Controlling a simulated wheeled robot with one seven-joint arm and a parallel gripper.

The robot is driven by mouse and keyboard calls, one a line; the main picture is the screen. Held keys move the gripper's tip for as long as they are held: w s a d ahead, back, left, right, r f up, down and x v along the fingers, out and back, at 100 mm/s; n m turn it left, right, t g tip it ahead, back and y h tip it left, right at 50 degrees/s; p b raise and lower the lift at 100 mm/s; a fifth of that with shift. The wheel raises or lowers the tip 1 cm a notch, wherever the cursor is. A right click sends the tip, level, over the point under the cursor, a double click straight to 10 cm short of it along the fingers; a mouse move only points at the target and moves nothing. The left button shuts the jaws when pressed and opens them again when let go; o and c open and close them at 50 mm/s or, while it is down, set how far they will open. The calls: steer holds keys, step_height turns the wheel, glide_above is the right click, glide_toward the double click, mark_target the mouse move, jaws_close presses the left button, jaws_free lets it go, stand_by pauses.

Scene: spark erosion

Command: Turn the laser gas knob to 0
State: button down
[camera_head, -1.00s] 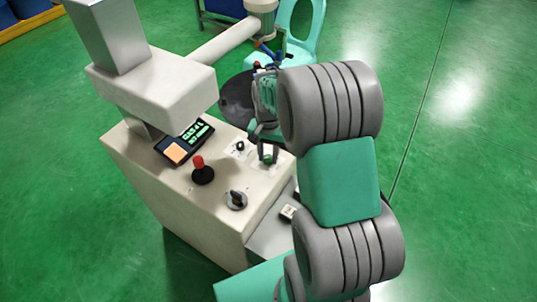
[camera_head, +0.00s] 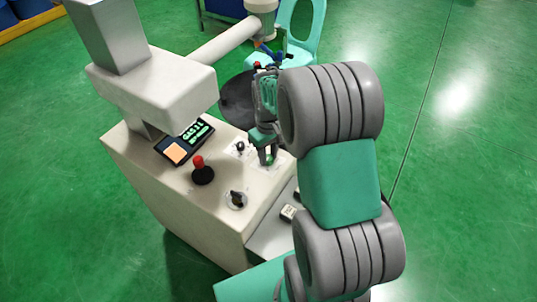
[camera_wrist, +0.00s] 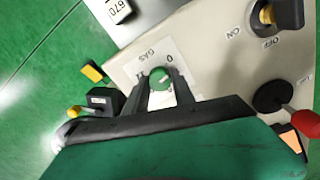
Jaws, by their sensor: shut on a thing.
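The laser gas knob (camera_wrist: 160,79) is small, round and green, on a white label marked GAS with a 0 beside it. In the wrist view it sits between my two fingertips. My gripper (camera_wrist: 161,75) is shut on it, with one finger on each side. In the head view my gripper (camera_head: 268,157) points down at the panel's right side, and the green knob (camera_head: 270,159) shows only partly between the fingers. A light mark shows on the knob, but its exact setting is hard to read. The display (camera_head: 184,143) shows a GAS line; its digits are blurred.
A red-topped joystick (camera_head: 202,170), a black ON/OFF switch (camera_head: 236,200) and a small black toggle (camera_head: 240,148) stand on the beige machine (camera_head: 165,195) near my gripper. A small counter box (camera_head: 288,212) sits lower right. A green chair (camera_head: 300,40) stands behind.

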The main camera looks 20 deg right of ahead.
mark_target(268, 157)
steer(key=shift+n, duration=2.3)
steer(key=c, duration=1.1)
jaws_free()
steer(key=shift+o, duration=0.2)
step_height(268, 157, up, 8)
steer(key=shift+f+b, duration=0.1)
steer(key=shift+b, duration=0.2)
